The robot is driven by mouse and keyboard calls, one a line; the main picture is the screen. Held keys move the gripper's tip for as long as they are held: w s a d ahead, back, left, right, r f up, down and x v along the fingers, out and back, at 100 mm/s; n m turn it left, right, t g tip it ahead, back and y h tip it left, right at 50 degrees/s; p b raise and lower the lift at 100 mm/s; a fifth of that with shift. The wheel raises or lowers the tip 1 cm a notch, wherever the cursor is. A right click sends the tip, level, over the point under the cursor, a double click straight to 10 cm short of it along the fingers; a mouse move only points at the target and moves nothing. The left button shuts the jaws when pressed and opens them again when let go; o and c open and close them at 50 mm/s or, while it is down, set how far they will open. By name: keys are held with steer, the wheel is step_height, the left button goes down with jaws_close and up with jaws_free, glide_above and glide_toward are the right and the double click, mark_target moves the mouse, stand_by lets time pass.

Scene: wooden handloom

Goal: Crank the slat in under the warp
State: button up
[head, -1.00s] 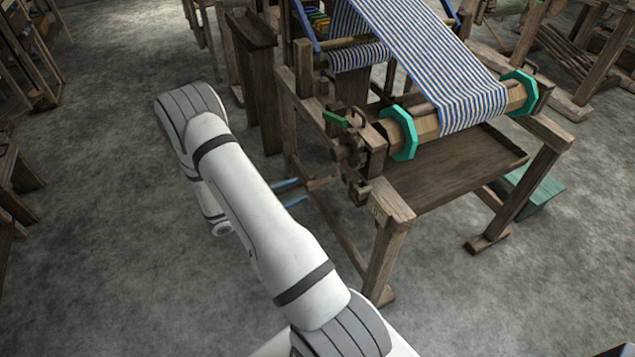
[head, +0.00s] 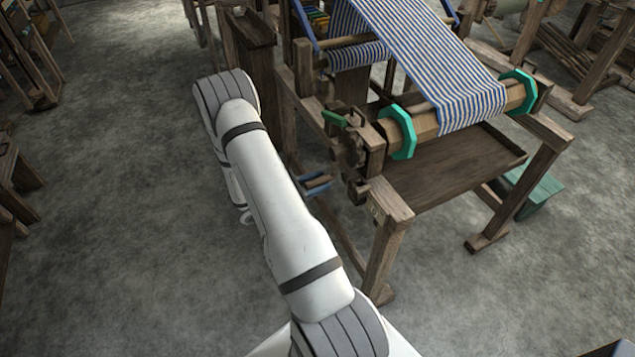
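The blue-and-white striped warp (head: 425,60) runs down onto the wooden beam (head: 425,124), which has teal octagonal flanges at both ends. A toothed wooden wheel (head: 348,152) sits at the beam's near left end, with dark crank parts below it. My gripper (head: 317,183) shows as two blue fingers left of the loom's front post. A brown bar, seemingly the crank handle (head: 316,182), lies between the fingers. The fingers look apart, one on each side of it; contact cannot be told. I cannot pick out the slat for certain. My arm hides the gripper's body.
A green-tipped lever (head: 335,119) sits above the wheel. The loom's front post (head: 385,250) stands close right of my gripper. A wooden tray (head: 460,170) lies under the beam, and a green bench (head: 535,190) stands behind.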

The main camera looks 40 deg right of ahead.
jaws_close()
steer(key=shift+w+d, duration=0.1)
steer(key=shift+d, duration=0.05)
stand_by(0.4)
